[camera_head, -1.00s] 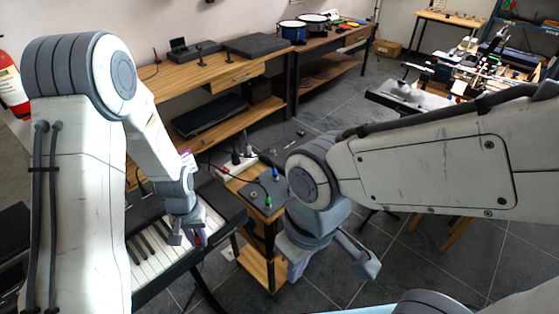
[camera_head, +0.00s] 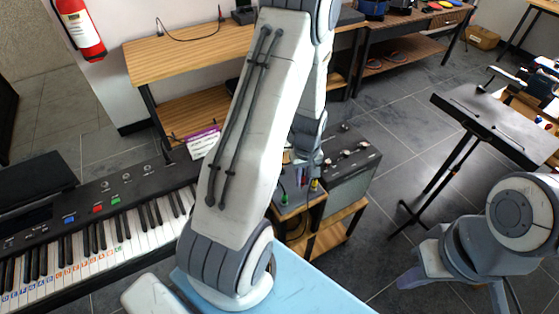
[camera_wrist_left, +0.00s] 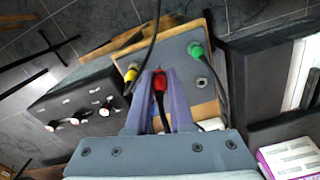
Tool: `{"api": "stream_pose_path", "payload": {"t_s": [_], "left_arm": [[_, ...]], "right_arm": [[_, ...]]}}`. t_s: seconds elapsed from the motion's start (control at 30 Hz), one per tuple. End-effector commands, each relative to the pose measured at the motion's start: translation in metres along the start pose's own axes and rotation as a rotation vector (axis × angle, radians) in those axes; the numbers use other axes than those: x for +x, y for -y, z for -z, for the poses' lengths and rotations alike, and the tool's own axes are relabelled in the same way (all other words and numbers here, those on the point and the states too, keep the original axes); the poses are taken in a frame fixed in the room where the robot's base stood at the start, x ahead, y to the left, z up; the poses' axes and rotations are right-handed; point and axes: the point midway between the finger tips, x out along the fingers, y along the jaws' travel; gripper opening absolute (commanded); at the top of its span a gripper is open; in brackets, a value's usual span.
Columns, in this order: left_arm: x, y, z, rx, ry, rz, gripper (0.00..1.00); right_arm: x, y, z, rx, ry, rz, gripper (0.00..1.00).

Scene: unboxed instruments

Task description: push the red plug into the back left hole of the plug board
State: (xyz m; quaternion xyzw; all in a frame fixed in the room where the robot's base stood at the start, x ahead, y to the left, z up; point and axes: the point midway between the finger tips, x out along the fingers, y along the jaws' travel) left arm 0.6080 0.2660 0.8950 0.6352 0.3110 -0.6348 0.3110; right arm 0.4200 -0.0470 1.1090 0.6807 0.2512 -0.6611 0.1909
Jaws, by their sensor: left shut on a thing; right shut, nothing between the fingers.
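The red plug (camera_wrist_left: 159,84) is between the purple fingers of my left gripper (camera_wrist_left: 160,76), which is shut on it. In the left wrist view it appears over the grey plug board (camera_wrist_left: 178,62); I cannot tell whether its tip touches the board. A green plug (camera_wrist_left: 196,50) and a yellow plug (camera_wrist_left: 131,73) stand in the board, and a bare round hole (camera_wrist_left: 202,82) shows below the green one. In the head view my left arm covers much of the board (camera_head: 292,207). My right gripper (camera_head: 412,279) is shut and empty at the lower right, away from the board.
A dark box with knobs (camera_head: 352,165) stands close beside the board. A keyboard (camera_head: 100,240) lies to the left, with a purple-and-white box (camera_head: 203,141) behind it. A black stand (camera_head: 490,120) is on the right. Dark cables run near my left fingers.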

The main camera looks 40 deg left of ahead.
Motion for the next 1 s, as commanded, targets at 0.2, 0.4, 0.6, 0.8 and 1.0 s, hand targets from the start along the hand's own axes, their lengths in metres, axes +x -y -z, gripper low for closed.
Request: {"api": "stream_pose_path", "payload": {"t_s": [0.2, 0.4, 0.6, 0.8, 1.0], "left_arm": [[-0.013, 0.049, 0.039, -0.668, 0.0, 0.0, 0.0], [-0.015, 0.072, 0.054, -0.994, 0.0, 0.001, 0.0], [-0.011, 0.076, 0.056, -1.06, -0.001, 0.0, 0.0], [0.002, 0.076, 0.056, -1.056, -0.001, 0.0, 0.0], [0.021, 0.075, 0.056, -1.054, -0.001, -0.001, 0.0]], "right_arm": [[-0.019, 0.001, 0.001, 0.0, 0.0, 0.0, 0.0], [-0.024, 0.002, 0.001, 0.001, 0.0, 0.0, 0.0], [-0.021, 0.002, 0.001, 0.001, 0.0, 0.0, 0.0], [-0.009, 0.001, 0.001, 0.0, 0.0, 0.0, 0.0], [0.007, -0.001, 0.0, -0.001, 0.0, 0.0, 0.0]]}}
